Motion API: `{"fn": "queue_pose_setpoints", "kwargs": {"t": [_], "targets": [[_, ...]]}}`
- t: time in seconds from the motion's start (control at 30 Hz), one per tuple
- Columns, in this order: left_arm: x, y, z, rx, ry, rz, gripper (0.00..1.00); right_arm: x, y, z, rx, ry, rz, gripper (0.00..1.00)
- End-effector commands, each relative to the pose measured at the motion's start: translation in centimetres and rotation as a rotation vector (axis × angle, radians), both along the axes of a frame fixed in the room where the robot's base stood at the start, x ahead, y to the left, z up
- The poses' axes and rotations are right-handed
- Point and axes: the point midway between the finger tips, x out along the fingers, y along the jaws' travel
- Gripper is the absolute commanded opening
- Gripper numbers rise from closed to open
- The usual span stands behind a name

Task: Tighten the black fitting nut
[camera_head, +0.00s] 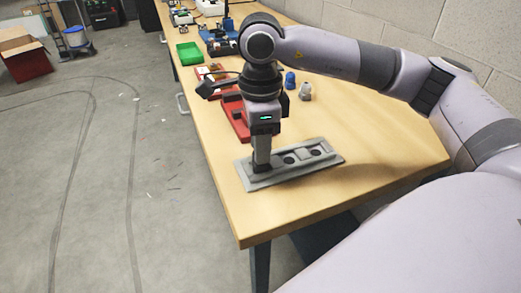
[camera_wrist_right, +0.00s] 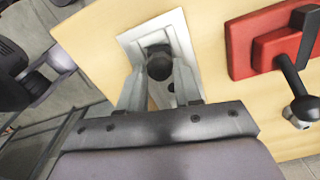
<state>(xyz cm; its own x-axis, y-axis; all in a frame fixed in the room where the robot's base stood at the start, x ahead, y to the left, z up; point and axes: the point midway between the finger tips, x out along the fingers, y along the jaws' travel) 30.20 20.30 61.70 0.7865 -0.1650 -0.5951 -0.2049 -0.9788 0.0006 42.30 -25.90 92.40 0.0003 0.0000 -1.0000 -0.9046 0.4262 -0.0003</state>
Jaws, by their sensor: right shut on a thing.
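A grey fixture plate (camera_head: 325,157) with dark round recesses lies near the front end of the wooden bench. My right gripper (camera_head: 262,167) points straight down over the plate's left end, its fingertips low at the plate. In the right wrist view the round black fitting nut (camera_wrist_right: 158,66) sits at the plate (camera_wrist_right: 130,38), between the two fingers of my right gripper (camera_wrist_right: 158,84). The gripper is shut on the nut. The nut is hidden behind the fingers in the head view. My left gripper is in neither view.
A red holder (camera_head: 235,118) with a black lever stands behind the plate. A blue fitting (camera_head: 290,80) and a grey fitting (camera_head: 305,91) stand near it. A green tray (camera_head: 188,53) lies farther back. The bench (camera_head: 390,150) is bare right of the plate.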

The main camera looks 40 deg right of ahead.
Motion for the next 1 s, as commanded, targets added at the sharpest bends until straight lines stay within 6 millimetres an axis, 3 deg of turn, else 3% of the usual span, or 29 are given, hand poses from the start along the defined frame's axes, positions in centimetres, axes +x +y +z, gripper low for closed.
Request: {"fn": "queue_pose_setpoints", "kwargs": {"t": [1.0], "targets": [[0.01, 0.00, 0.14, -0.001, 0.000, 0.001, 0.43, -0.01, 0.00, 0.05, -0.001, 0.000, -1.134, 0.17]]}}
